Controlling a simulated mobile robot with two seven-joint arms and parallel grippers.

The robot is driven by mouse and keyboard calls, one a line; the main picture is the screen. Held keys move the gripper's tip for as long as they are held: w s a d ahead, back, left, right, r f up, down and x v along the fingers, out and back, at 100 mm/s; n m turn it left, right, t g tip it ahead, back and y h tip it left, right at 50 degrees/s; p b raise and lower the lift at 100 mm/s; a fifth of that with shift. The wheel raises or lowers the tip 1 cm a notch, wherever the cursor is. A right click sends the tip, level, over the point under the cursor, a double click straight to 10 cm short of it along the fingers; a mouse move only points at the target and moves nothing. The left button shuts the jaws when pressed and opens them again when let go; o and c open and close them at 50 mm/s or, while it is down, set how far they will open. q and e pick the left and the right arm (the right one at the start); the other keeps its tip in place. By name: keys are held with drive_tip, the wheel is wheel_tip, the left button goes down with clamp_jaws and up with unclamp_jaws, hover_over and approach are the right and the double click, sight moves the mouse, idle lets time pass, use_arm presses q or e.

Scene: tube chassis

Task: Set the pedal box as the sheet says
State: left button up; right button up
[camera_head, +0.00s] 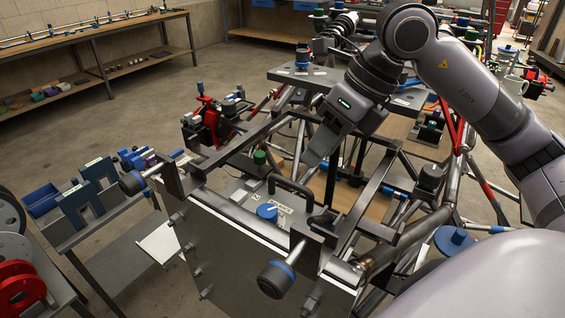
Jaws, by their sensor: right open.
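A grey metal box (232,205) sits at the front end of the tube frame and looks like the pedal box. A black handle (292,184) arches over its top. A blue dial (267,211) sits there, beside a small label that I cannot read surely. Black knobs with blue rings stick out at the left (131,183) and the front right (277,279). My right gripper (318,158) is open and empty, pointing down above and behind the handle, apart from it. A white sheet-like panel (160,243) is at the box's left; no writing on it is readable. My left gripper is out of view.
Dark bars and tubes (395,190) of the chassis surround the box. A red device (207,120) stands behind left. A side bench (105,213) with blue fixtures (75,205) is at left, and red reels (20,290) are at the lower left. Open floor lies behind.

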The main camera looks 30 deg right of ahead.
drive_tip(key=x, duration=0.7)
drive_tip(key=shift+w+a+f, duration=0.1)
drive_tip(key=shift+w, duration=0.1)
clamp_jaws()
